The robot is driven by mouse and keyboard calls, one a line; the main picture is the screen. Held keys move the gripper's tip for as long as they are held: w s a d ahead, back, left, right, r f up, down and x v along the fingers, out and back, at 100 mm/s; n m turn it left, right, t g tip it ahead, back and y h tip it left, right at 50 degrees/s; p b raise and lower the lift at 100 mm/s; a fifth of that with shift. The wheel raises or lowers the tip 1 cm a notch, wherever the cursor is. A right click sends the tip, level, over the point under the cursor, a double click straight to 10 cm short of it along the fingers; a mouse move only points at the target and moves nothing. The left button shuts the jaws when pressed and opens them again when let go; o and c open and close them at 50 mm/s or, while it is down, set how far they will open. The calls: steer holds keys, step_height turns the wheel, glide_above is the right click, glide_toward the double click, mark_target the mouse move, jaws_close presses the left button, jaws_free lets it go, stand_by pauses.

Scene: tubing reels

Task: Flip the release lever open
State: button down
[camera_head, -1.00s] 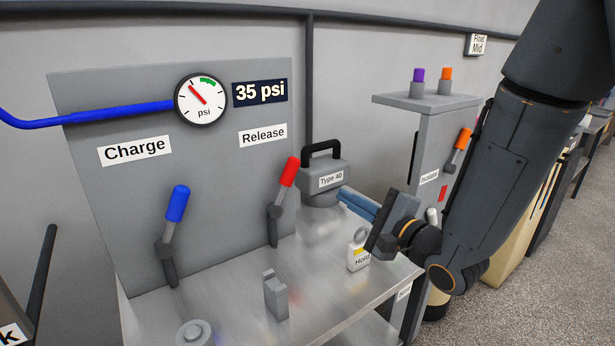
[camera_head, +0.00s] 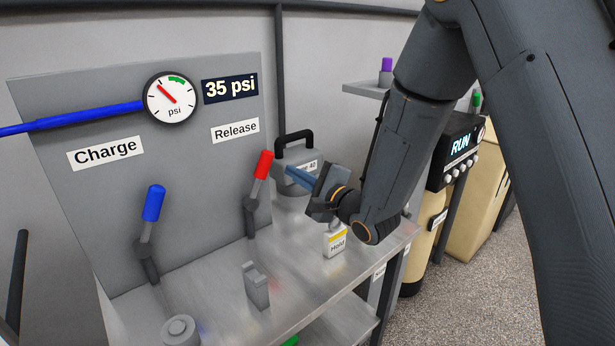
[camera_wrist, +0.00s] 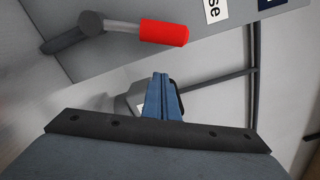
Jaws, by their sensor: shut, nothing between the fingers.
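The release lever has a red grip (camera_head: 263,165) on a grey arm, tilted up and slightly right, under the "Release" label (camera_head: 235,130). In the wrist view its red grip (camera_wrist: 164,33) lies above and close to my fingertips in the picture. My gripper (camera_head: 289,173) is shut and empty, its blue fingers pointing left toward the red grip from its right side, apart from it. The fingers also show in the wrist view (camera_wrist: 161,78). The gauge (camera_head: 170,98) has a red needle pointing up-left, and the display (camera_head: 230,88) reads 35 psi.
A blue charge lever (camera_head: 153,203) stands to the left. A grey block with a black handle (camera_head: 294,140) sits behind my fingers. A "Hold" tag (camera_head: 336,242) and a small grey bracket (camera_head: 257,286) stand on the metal bench (camera_head: 310,285).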

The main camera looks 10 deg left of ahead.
mark_target(259, 180)
steer(key=shift+s+a+r+p, duration=0.45)
steer(key=shift+s+a, duration=0.05)
steer(key=shift+a, duration=0.2)
steer(key=shift+s+a+r+p, duration=0.4)
steer(key=shift+s+a+r, duration=0.1)
steer(key=shift+a, duration=0.2)
